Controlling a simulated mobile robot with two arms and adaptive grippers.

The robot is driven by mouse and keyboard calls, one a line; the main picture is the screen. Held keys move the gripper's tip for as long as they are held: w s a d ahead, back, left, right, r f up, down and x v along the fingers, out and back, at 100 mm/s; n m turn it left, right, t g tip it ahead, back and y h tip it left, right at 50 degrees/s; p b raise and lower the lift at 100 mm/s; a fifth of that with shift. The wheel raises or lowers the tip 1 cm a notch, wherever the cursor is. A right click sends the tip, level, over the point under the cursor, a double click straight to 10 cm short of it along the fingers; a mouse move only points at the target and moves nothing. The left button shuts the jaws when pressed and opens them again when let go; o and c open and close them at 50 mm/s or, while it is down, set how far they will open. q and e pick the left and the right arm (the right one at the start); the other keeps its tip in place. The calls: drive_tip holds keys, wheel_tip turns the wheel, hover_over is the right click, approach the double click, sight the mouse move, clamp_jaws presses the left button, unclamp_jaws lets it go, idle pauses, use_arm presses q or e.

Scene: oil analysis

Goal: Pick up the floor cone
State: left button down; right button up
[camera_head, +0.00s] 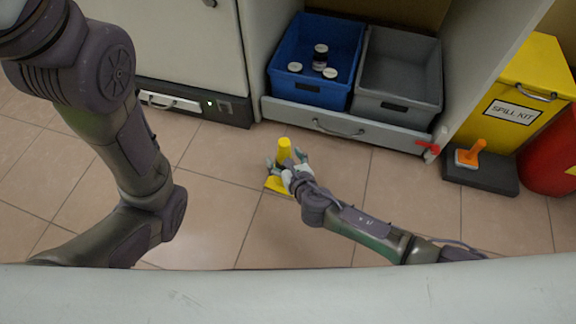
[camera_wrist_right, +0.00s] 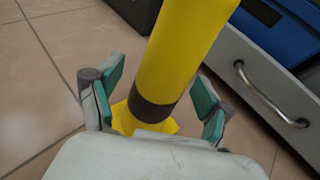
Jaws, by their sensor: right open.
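The yellow floor cone (camera_head: 284,148) stands upright on the tiled floor in the head view. It has a square yellow base (camera_head: 278,185) and a dark band, which shows in the right wrist view (camera_wrist_right: 152,108). My right gripper (camera_head: 285,164) is open and low at the cone. In the right wrist view its two teal-padded fingers (camera_wrist_right: 158,92) are on either side of the cone, with a gap visible at each side. The gripper hides part of the cone's base. My left arm comes in from the left, and its gripper is out of view.
Behind the cone is an open drawer (camera_head: 330,124) with a blue bin (camera_head: 308,93) holding several small jars and a grey bin (camera_head: 398,108). At right are a yellow spill kit box (camera_head: 530,85), an orange-handled brush (camera_head: 472,155) and a red container (camera_head: 556,160). Floor left of the cone is clear.

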drive_tip(key=shift+r, duration=0.1)
clamp_jaws()
idle(0.3)
drive_tip(key=shift+r, duration=0.15)
